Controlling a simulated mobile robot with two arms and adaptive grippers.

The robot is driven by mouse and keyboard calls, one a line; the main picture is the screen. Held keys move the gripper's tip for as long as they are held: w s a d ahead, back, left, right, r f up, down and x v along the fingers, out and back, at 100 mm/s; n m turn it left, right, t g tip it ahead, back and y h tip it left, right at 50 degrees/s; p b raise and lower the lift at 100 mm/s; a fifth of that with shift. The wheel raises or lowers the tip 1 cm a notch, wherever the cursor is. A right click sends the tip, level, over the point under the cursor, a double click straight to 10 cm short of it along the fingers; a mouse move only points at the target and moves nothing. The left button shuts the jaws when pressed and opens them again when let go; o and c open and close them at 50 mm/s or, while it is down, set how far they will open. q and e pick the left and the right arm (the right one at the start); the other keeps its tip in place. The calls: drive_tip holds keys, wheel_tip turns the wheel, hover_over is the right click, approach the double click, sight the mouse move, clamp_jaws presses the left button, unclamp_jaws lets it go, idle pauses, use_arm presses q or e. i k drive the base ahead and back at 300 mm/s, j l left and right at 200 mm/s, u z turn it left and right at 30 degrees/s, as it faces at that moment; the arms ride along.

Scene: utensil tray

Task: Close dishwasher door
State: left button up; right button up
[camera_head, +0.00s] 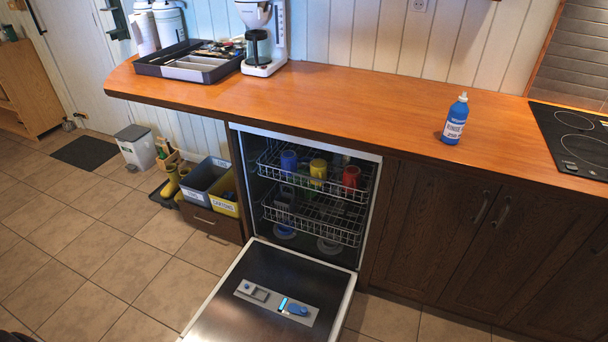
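The dishwasher door (260,272) is open, folded down in front of the dishwasher (375,200) with its inner face up. A detergent panel (275,303) with a blue part lies near the middle of that face. The upper rack (330,190) holds blue, yellow and red cups. The lower rack (315,225) holds some dishes, hard to make out. Both racks appear to sit inside the cavity. Neither of my grippers is in view, except perhaps a dark shape at the bottom left corner that I cannot identify.
The wooden counter (370,98) runs above the dishwasher. It holds a utensil tray (190,69), a coffee maker (262,40) and a blue rinse bottle (455,120). Sorting bins (208,182) stand left of the dishwasher. Tiled floor (120,265) is clear left of the door.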

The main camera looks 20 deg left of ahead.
sight(282, 276)
drive_tip(key=j, duration=2.05)
drive_tip(key=z, duration=0.05)
